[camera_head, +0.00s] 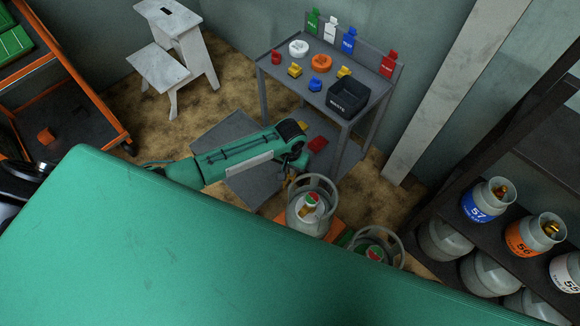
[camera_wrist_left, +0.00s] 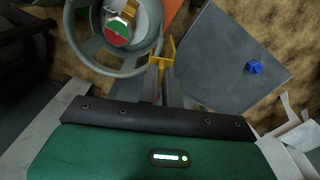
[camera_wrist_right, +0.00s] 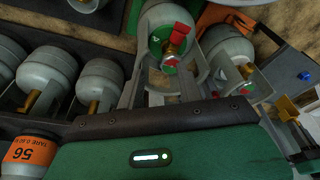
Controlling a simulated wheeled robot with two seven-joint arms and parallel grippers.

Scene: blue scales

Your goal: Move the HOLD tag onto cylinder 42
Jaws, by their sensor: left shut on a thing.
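My left gripper (camera_wrist_left: 163,72) is shut on a yellow tag (camera_wrist_left: 160,52); its lettering is not readable. The tag is beside the round collar of a grey gas cylinder (camera_wrist_left: 88,38) with a red and green valve top; I cannot tell whether they touch. In the head view this cylinder (camera_head: 305,222) stands below the left wrist. A second collared cylinder (camera_head: 376,246) is right of it, partly hidden. No number 42 is readable. My right gripper (camera_wrist_right: 167,78) is open, its fingers apart before a cylinder with a red-topped valve (camera_wrist_right: 172,42). The left gripper with the yellow tag (camera_wrist_right: 285,104) shows at right there.
A grey table (camera_head: 345,112) at the back bears colored tags, rings and a black bin (camera_head: 347,97). A dark rack (camera_head: 450,205) at right holds several cylinders, including 57 (camera_head: 476,208) and 56 (camera_head: 522,240). A white step stool (camera_head: 160,70) stands at back left.

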